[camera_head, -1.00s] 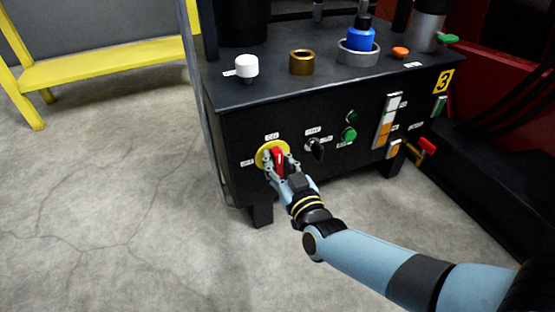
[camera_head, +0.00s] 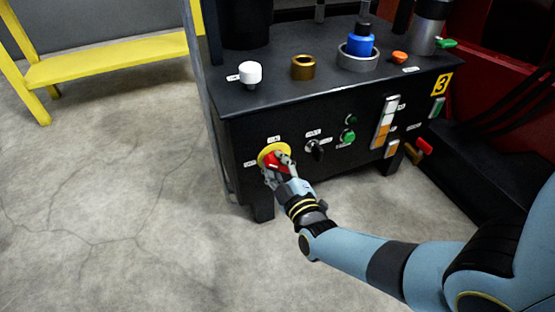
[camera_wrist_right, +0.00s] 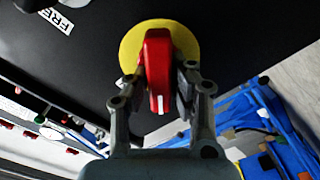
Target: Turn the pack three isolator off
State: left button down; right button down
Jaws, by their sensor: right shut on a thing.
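The pack three isolator is a red handle (camera_head: 274,161) on a round yellow plate (camera_head: 264,152), low on the left of the black cabinet's front. My right gripper (camera_head: 279,168) is shut on the red handle. In the head view the handle lies turned toward the horizontal. In the right wrist view the red handle (camera_wrist_right: 159,70) stands between the two fingers (camera_wrist_right: 158,88), with the yellow plate (camera_wrist_right: 130,48) behind it. My left gripper is not in view.
Right of the isolator are a black selector knob (camera_head: 316,148), a green button (camera_head: 348,136) and a white-and-orange indicator column (camera_head: 385,124). A red-handled valve (camera_head: 424,146) sticks out further right. A yellow bench (camera_head: 110,62) stands at the left. The floor in front is clear.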

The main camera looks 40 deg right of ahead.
jog(key=n, duration=0.3)
jog(key=shift+a+f+n+p, duration=0.1)
jog(key=shift+n+p, duration=0.2)
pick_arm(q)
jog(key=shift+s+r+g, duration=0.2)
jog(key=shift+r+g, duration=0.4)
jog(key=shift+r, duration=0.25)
pick_arm(e)
jog(key=n, duration=0.4)
jog(key=shift+f, duration=0.2)
jog(key=shift+n, duration=0.4)
jog(key=shift+s, duration=0.1)
jog(key=c, duration=1.2)
grip_release()
jog(key=shift+o, duration=0.2)
jog(key=v, duration=1.2)
